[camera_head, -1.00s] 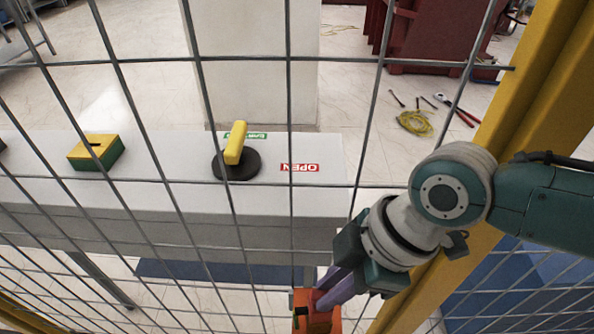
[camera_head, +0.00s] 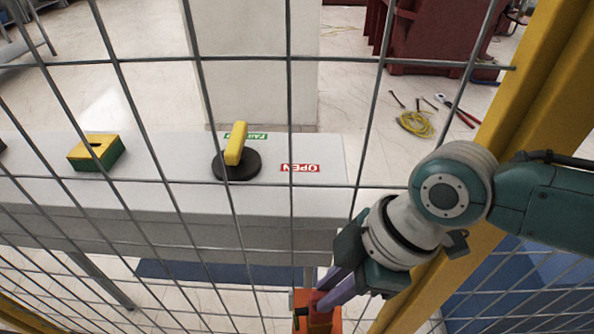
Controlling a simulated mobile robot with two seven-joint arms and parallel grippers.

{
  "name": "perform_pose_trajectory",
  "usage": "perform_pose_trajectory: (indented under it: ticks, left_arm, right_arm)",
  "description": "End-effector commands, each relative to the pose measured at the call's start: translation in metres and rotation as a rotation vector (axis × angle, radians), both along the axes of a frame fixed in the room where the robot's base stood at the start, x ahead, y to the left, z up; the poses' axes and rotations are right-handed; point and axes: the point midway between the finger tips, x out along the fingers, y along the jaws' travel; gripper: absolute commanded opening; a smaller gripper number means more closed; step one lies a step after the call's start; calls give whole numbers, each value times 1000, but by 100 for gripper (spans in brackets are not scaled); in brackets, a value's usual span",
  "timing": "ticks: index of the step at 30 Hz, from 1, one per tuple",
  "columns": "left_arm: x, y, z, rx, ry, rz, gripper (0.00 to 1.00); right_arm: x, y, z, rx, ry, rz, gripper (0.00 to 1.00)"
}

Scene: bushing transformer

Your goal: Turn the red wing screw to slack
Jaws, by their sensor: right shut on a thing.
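My right gripper (camera_head: 325,290) comes in from the right, with its purple fingers pointing down and left. It is shut on a red piece at the orange-red block (camera_head: 322,322) at the bottom edge of the view; this piece is probably the red wing screw, but the fingers cover most of it. The block is cut off by the bottom of the picture. How far the screw is turned cannot be told. My left gripper does not show.
A wire mesh fence (camera_head: 290,100) crosses the view, with a yellow post (camera_head: 540,85) at the right. Behind it a grey bench (camera_head: 300,205) bears a yellow-handled black knob (camera_head: 237,162) and a yellow-green box (camera_head: 96,152). Tools and a yellow cable (camera_head: 415,123) lie on the floor.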

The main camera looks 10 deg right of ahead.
Motion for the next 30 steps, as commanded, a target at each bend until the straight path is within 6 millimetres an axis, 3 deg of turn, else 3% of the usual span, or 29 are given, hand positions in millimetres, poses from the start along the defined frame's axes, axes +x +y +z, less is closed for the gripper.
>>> perform_pose_trajectory:
  ticks: [4, 5, 12, 23, 30]
  left_arm:
    - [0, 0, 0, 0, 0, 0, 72]
    - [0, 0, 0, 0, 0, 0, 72]
    - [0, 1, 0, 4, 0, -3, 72]
    - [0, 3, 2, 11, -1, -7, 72]
    - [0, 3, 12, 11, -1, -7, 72]
  right_arm:
    - [-1, 0, 0, -1, 2, 2, 0]
    - [-1, 0, 0, -1, 2, 2, 20]
    - [0, 0, 0, -1, 1, 1, 47]
    - [-1, -3, 6, -1, 0, 1, 49]
    - [-5, -19, 46, -2, -3, 2, 49]
